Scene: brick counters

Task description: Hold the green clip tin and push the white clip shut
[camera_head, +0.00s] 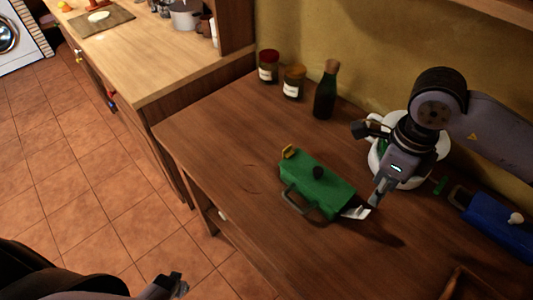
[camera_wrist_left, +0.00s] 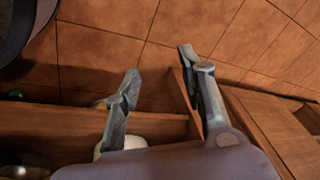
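My left gripper (camera_head: 176,285) is at the bottom, away from the tin. In the left wrist view its fingers (camera_wrist_left: 160,75) are apart and empty.
Two jars (camera_head: 268,66) (camera_head: 293,82) and a dark bottle (camera_head: 325,90) stand at the back. A white round pot (camera_head: 378,165) sits behind my right gripper. A blue tin (camera_head: 500,228) lies at the right. The counter left of the green tin is clear.

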